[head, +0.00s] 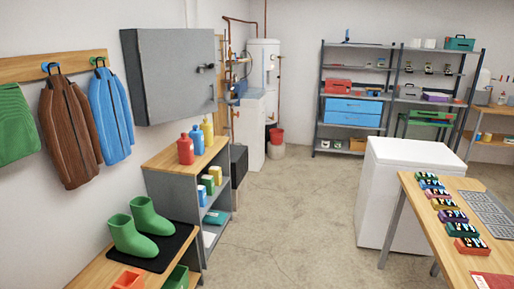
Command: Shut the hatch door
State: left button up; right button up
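A grey metal wall cabinet (172,80) hangs on the left wall, above a shelf unit and to the right of the jackets. Its broad flat grey panel, which looks like the hatch door, carries a small dark handle (205,68) near its right edge. I cannot tell from here whether this door stands ajar or is flush with its frame. The inside of the cabinet is not visible. Neither of my grippers is in view, and nothing touches the door.
A shelf unit (163,158) with bottles stands below the cabinet. A bench with green boots (151,221) is at lower left. A white chest (407,190) and a wooden table (430,215) with colourful boxes stand at right. The concrete floor (285,215) between is clear.

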aim_at(175, 89)
jog(key=i+z, duration=0.3)
jog(key=i, duration=0.75)
